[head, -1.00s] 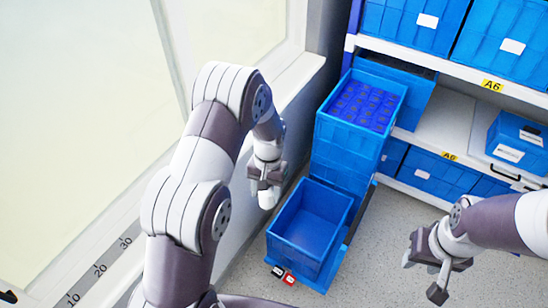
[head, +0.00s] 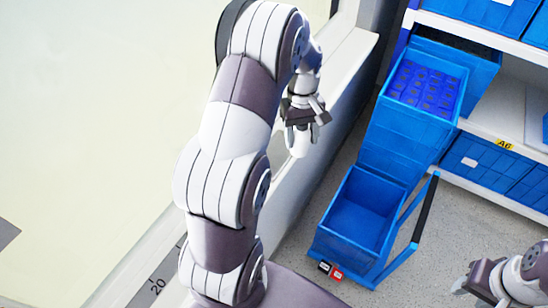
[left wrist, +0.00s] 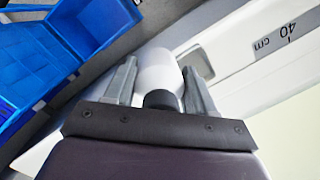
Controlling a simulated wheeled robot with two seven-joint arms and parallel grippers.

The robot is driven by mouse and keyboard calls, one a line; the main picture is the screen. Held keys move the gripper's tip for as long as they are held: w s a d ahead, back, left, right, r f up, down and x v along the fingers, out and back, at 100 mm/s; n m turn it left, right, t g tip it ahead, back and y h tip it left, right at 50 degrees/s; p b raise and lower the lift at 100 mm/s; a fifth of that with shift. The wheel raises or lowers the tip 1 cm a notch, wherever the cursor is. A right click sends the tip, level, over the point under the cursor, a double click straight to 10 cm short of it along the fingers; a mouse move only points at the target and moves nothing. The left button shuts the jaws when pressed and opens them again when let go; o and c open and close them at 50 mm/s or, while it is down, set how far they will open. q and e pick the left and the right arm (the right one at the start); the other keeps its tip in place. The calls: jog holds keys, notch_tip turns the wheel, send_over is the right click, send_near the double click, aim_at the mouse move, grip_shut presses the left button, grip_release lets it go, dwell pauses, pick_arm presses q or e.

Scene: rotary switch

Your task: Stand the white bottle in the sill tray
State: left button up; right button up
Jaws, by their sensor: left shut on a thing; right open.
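The white bottle (head: 298,143) hangs below my left gripper (head: 304,122) in the head view, in front of the wall by the window sill (head: 340,75). In the left wrist view the bottle (left wrist: 157,70) lies between the two grey fingers of my left gripper (left wrist: 160,68), with its dark cap toward the palm. The fingers are shut on it. My right gripper (head: 474,286) is open and empty at the lower right, partly cut off. I cannot clearly identify the sill tray; a small grey rectangular shape (left wrist: 197,63) shows beside the bottle in the wrist view.
An empty blue crate (head: 362,208) sits on a blue cart with a dark handle (head: 424,208). A filled blue crate (head: 424,88) stands behind it. Shelves with blue bins (head: 485,160) are at right. The sill carries a scale (head: 157,287). Grey floor is clear at right.

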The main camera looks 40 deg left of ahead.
pick_arm(q)
jog(key=s+a+f, duration=0.1)
jog(key=a+f, duration=0.1)
jog(key=s+a+f+p, duration=0.1)
jog(key=a+f, duration=0.2)
jog(key=s+a+f, duration=0.1)
jog(key=a+f, duration=0.1)
jog(key=f, duration=0.1)
jog(key=shift+a+p, duration=0.15)
jog(key=shift+p, duration=0.25)
jog(key=shift+a+f, duration=0.2)
jog(key=shift+f, duration=0.05)
jog(key=shift+d, duration=0.1)
jog(key=o, duration=0.9)
jog(key=shift+c, duration=0.2)
jog(key=shift+o, duration=1.1)
jog(key=shift+f, duration=0.1)
pick_arm(e)
jog(key=shift+w+a+r, duration=0.1)
jog(key=shift+a+r, duration=0.2)
jog(key=shift+r, duration=0.3)
jog(key=shift+a+r, duration=0.25)
jog(key=shift+r, duration=0.35)
